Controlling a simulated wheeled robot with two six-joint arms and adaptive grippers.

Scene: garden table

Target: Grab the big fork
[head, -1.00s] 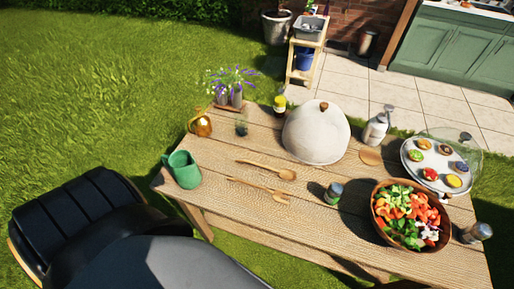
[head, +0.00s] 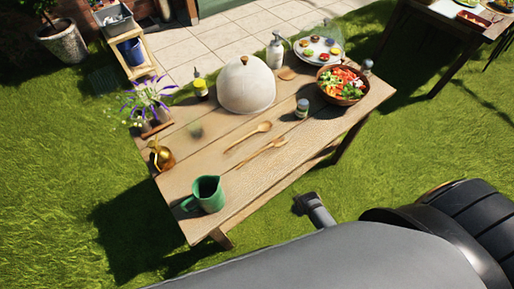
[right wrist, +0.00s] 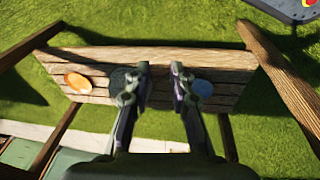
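The big wooden fork (head: 262,153) lies on the garden table (head: 235,197), near the edge closest to me in the head view. A wooden spoon (head: 250,136) lies just behind it, roughly parallel. Neither is held. A dark-tipped end of one of my arms (head: 315,209) shows over the grass, apart from the table and fork; I cannot tell which arm it is or whether it is open. In the right wrist view my right gripper (right wrist: 160,74) is open, with empty space between its fingers. The fork is not recognisable there.
A green pitcher (head: 207,194) stands left of the fork. A white dome (head: 246,88), a dark jar (head: 302,108) and a salad bowl (head: 342,84) stand behind or to the right. A second table (head: 448,14) is at the far right. Grass surrounds the table.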

